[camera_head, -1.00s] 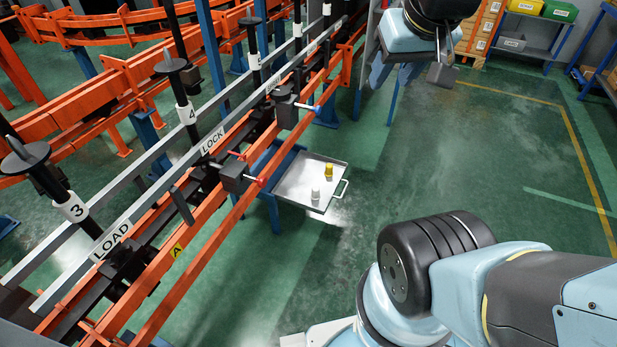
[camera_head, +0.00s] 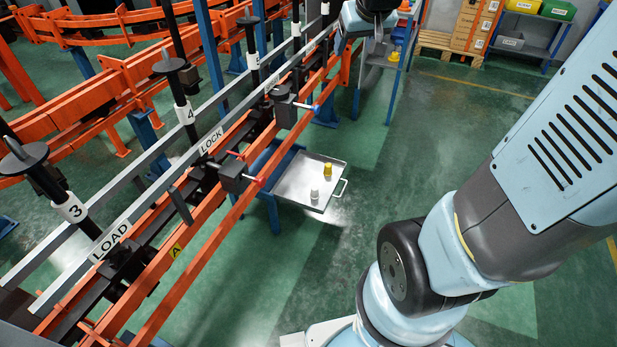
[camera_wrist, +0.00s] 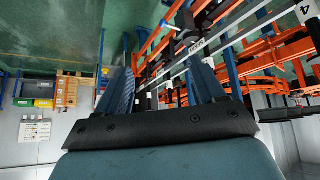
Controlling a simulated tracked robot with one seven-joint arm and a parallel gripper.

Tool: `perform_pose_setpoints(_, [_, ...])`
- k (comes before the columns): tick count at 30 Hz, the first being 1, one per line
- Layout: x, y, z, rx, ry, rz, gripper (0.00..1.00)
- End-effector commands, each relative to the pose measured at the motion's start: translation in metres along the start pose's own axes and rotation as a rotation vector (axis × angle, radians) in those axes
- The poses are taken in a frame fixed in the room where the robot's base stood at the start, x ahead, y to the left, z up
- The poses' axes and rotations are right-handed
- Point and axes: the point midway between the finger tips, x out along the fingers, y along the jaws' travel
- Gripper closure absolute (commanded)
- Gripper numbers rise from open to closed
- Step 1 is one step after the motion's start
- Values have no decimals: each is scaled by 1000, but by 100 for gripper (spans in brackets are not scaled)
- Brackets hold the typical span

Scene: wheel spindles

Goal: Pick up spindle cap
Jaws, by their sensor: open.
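A metal tray (camera_head: 290,188) beside the orange rack holds a small yellow piece (camera_head: 327,169) and a small pale grey piece (camera_head: 314,195), apart from each other. I cannot tell if either is the spindle cap. Black spindles with flat discs, one labelled 3 (camera_head: 25,155) and one labelled 4 (camera_head: 171,65), stand along the rack. My gripper (camera_wrist: 162,70) is open and empty, with two blue fingers spread apart in the wrist view. In the head view the end of my arm is at the top edge, beyond the tray, with its fingers not clearly visible.
Orange rails (camera_head: 205,245) and a clamp with a red-tipped handle (camera_head: 236,177) border the tray's left side. A blue-legged stand (camera_head: 388,92) with yellow and orange items is at the top. Green floor (camera_head: 400,150) right of the tray is clear.

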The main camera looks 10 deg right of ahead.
Motion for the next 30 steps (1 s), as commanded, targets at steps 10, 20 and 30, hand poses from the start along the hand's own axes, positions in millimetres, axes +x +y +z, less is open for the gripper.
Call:
perform_pose_setpoints(10, [114, 4, -52, -25, 70, 4, 31])
perform_pose_setpoints(20, [229, 7, -73, -46, 145, -4, 31])
perform_pose_setpoints(30, [351, 5, -63, -65, 223, -19, 31])
